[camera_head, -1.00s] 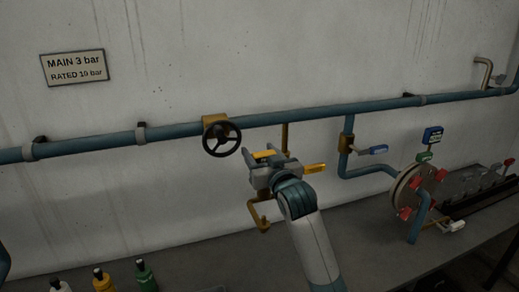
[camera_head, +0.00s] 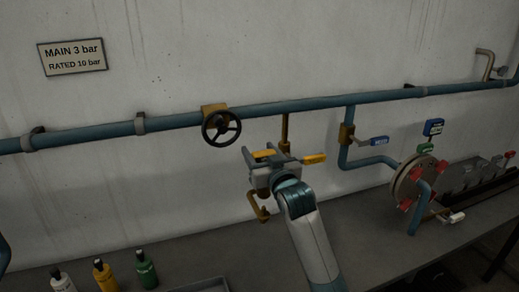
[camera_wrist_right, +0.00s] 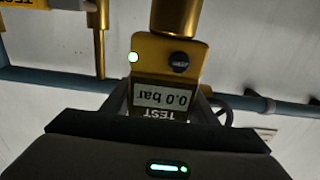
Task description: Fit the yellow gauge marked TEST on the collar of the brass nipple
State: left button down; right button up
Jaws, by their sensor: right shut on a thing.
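My right gripper (camera_head: 264,172) is shut on the yellow gauge (camera_head: 263,155), in front of the wall below the blue pipe. In the right wrist view the gauge (camera_wrist_right: 162,85) appears upside down, with a "0.0 bar" display, the word TEST, a green light and a dark knob. A brass cylinder (camera_wrist_right: 176,17) stands against the gauge's far end there; I cannot tell whether they are joined. A brass bent piece (camera_head: 260,206) shows just below the gripper in the head view. The nipple's collar cannot be made out clearly. My left gripper is out of view.
A brass drop pipe (camera_head: 285,132) with a yellow-handled valve (camera_head: 314,159) is close behind the gripper. A black handwheel (camera_head: 221,128) is to its left. A blue-handled valve (camera_head: 379,141) and a round flange (camera_head: 408,180) are to the right. Bottles (camera_head: 146,270) stand on the bench.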

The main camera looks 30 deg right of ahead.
jog(key=shift+f+b, duration=0.65)
jog(key=shift+f, duration=0.75)
jog(key=shift+p, duration=1)
dwell(1.1)
jog(key=shift+f+b, duration=1.2)
jog(key=shift+f, duration=1.15)
dwell(0.3)
jog(key=o, duration=1.4)
jog(key=shift+s, duration=0.1)
jog(key=shift+c, duration=0.2)
